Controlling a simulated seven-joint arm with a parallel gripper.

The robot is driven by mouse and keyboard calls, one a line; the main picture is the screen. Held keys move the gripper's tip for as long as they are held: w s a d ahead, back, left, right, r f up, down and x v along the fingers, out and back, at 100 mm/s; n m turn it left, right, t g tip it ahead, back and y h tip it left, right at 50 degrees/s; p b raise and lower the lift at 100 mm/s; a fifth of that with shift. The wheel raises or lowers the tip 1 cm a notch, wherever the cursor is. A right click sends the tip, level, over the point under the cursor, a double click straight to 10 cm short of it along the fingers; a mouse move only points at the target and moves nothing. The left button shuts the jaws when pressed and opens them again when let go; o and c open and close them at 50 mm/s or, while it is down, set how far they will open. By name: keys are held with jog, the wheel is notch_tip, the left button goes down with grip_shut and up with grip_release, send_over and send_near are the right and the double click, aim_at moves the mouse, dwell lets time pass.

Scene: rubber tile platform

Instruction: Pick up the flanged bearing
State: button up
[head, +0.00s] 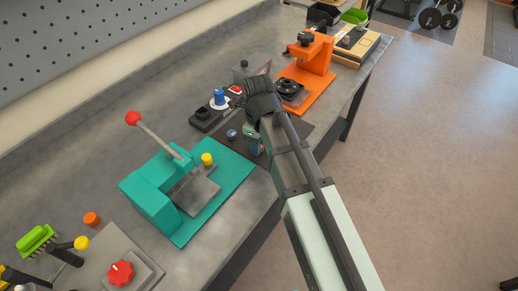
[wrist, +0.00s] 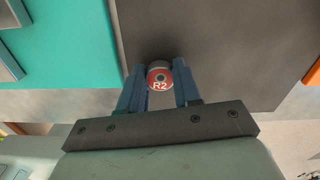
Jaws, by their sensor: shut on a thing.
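The flanged bearing (wrist: 159,77) appears to be the small round grey piece with a red face marked "R2" in the wrist view. My gripper (wrist: 160,84) has its two blue fingers on either side of it, shut on it. The bearing is over the dark mat (wrist: 215,45); I cannot tell whether it touches the mat.
A teal press (head: 150,198) with a red-knobbed lever stands to the left of my gripper. An orange press (head: 317,55) stands beyond it to the right. The bench edge is near.

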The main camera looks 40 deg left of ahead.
jog(key=c, duration=0.4)
jog(key=shift+o, duration=0.2)
notch_tip(320, 180, up, 10)
dwell(0.4)
